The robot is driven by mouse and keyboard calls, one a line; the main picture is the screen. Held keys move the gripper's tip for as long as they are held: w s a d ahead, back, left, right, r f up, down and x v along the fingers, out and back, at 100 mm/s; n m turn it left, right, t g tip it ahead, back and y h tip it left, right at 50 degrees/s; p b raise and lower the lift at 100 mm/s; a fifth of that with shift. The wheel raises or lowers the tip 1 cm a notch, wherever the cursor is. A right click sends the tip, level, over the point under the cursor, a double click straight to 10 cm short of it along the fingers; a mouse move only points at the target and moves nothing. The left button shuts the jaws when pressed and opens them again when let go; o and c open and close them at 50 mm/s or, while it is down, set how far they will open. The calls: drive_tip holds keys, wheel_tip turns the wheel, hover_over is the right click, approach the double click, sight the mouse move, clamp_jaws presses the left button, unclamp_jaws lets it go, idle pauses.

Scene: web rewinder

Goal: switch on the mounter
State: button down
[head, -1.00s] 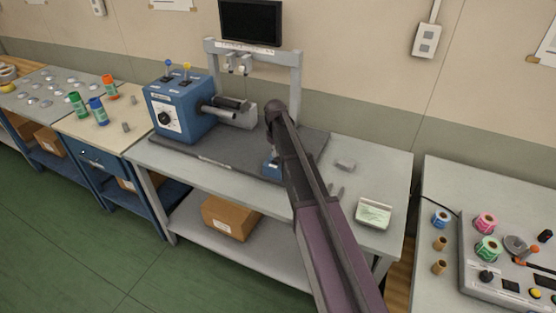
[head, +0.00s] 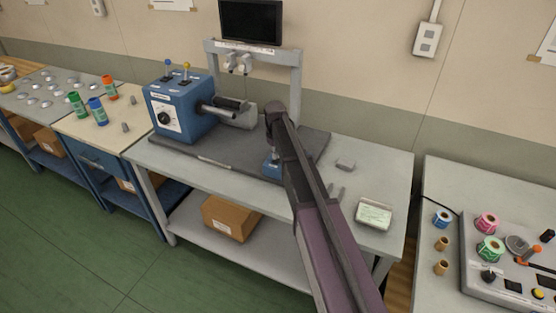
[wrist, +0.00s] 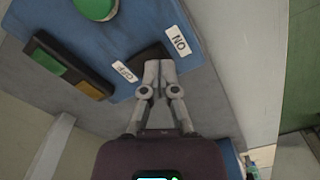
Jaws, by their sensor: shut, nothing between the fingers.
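In the wrist view a blue panel (wrist: 150,22) carries a white OFF label (wrist: 124,72) and a white ON label (wrist: 178,41). A dark switch (wrist: 143,58) lies between the labels, partly hidden by my fingers. My gripper (wrist: 158,64) is shut and empty, its tips over the switch end near ON; I cannot tell whether they touch it. In the head view a small blue box (head: 271,168) shows at the front of the dark base plate, beneath my arm's end; my gripper is hidden there. The larger blue machine (head: 180,106) stands left, with a dial and two levers.
A green button (wrist: 95,8) and a black box with green and orange buttons (wrist: 68,66) are near the fingers. A grey frame (head: 297,85) stands behind my arm. A small grey block (head: 345,163) and a pale-green-topped box (head: 373,214) lie right on the table (head: 390,170).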

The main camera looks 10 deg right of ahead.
drive_tip(key=shift+f+b, duration=0.7)
drive_tip(key=shift+f, duration=0.05)
idle(0.6)
drive_tip(key=shift+r, duration=0.15)
drive_tip(key=shift+r+p, duration=3.4)
drive_tip(key=shift+p, duration=0.2)
drive_tip(key=shift+s, duration=0.1)
drive_tip(key=s+m, duration=0.4)
drive_tip(key=s, duration=2.4)
drive_tip(key=shift+s+d+m, duration=0.15)
drive_tip(key=shift+s+m, duration=0.25)
